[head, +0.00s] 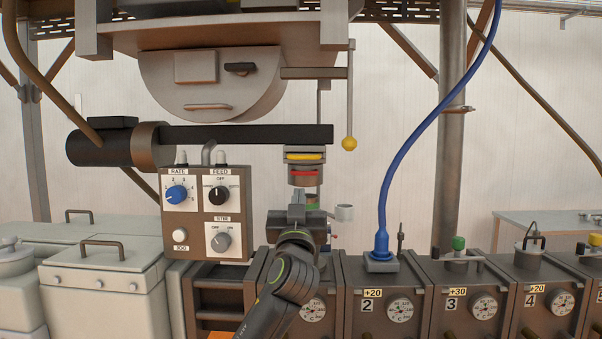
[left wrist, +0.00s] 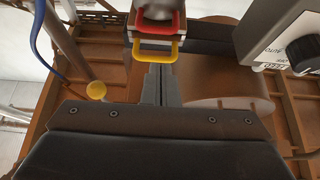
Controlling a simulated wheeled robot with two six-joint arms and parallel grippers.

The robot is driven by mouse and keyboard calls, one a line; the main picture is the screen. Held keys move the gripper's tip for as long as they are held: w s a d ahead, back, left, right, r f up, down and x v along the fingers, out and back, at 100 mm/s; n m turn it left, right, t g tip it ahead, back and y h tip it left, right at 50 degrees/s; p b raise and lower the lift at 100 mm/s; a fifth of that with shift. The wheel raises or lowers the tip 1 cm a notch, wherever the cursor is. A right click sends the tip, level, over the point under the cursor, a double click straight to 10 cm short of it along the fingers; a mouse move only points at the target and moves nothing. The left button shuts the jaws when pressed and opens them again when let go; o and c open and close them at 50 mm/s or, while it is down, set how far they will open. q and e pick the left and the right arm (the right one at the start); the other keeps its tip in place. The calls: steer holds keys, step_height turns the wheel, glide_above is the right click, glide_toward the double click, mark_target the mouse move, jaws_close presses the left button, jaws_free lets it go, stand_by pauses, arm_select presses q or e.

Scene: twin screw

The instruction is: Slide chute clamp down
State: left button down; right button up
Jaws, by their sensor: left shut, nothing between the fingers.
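The chute (head: 304,182) hangs below the dark horizontal feeder tube (head: 250,135). It carries a yellow band (head: 305,156) above a red band (head: 304,173). In the left wrist view these show as a yellow looped handle (left wrist: 155,50) and a red looped handle (left wrist: 158,22). I cannot tell which of them belongs to the clamp. My left gripper (head: 298,200) points up just below the chute. In the left wrist view its fingers (left wrist: 159,80) are together and empty, with the yellow handle by their tips; contact is unclear. My right gripper is out of view.
A control box (head: 206,215) with knobs stands left of the chute. A yellow ball-ended lever (head: 349,143) hangs to the right. Numbered barrel units (head: 460,300) line the lower right, with a blue cable (head: 384,190) rising from unit 2. White cabinets (head: 95,290) stand at left.

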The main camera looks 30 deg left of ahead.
mark_target(300, 173)
arm_select(q)
steer(key=p+x, duration=0.4)
steer(key=x, duration=0.5)
steer(key=shift+s+a+r, duration=0.1)
steer(key=shift+w+a+r+p, duration=0.2)
steer(key=shift+w+p, duration=0.1)
steer(key=shift+w, duration=0.1)
step_height(300, 173, down, 6)
steer(key=b, duration=0.7)
steer(key=shift+r+b, duration=0.1)
steer(key=shift+b, duration=0.25)
